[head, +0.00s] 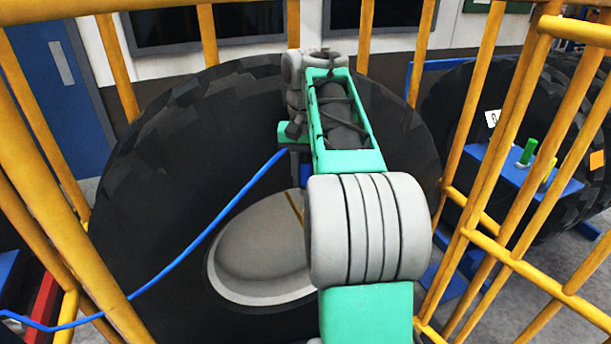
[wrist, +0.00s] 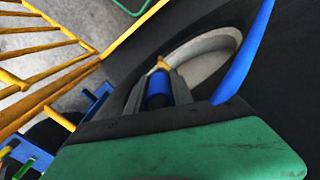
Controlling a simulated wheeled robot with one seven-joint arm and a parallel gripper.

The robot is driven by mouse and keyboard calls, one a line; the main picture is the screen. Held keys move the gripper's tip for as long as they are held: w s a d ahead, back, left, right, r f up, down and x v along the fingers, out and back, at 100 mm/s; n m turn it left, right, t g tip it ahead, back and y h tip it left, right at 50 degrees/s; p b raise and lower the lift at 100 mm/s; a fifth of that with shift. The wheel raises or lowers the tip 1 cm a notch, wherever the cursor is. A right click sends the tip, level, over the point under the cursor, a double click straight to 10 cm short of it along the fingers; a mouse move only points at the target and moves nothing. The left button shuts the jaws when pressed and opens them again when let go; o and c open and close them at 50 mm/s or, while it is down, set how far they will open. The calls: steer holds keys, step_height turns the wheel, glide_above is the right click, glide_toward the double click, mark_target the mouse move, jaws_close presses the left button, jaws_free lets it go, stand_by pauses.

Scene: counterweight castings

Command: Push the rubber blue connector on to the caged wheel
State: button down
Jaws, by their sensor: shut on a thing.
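The caged wheel (head: 180,160) is a large black tyre with a grey hub (head: 262,250), standing inside a yellow cage. My gripper (wrist: 159,84) is shut on the blue connector (wrist: 158,97), whose body shows between the two fingers in the wrist view. A yellow-brass stem (wrist: 161,64) shows just beyond the connector, over the pale hub recess; a thin brass stem (head: 294,208) also shows at the hub in the head view. I cannot tell whether connector and stem touch. In the head view my arm hides most of the gripper and connector.
A blue hose (head: 215,218) runs from near my gripper down to the lower left. Yellow cage bars (head: 90,270) stand left, right and behind. A second tyre (head: 475,115) and a blue bracket (head: 515,170) with green and yellow pegs are outside the cage at right.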

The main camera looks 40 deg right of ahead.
steer(key=shift+f+b, duration=1.55)
steer(key=shift+f, duration=0.4)
steer(key=shift+f+b, duration=1.75)
steer(key=shift+b, duration=0.05)
steer(key=c, duration=1)
jaws_free()
steer(key=shift+c, duration=0.2)
step_height(320, 180, up, 8)
steer(key=p, duration=0.7)
steer(key=shift+f, duration=0.1)
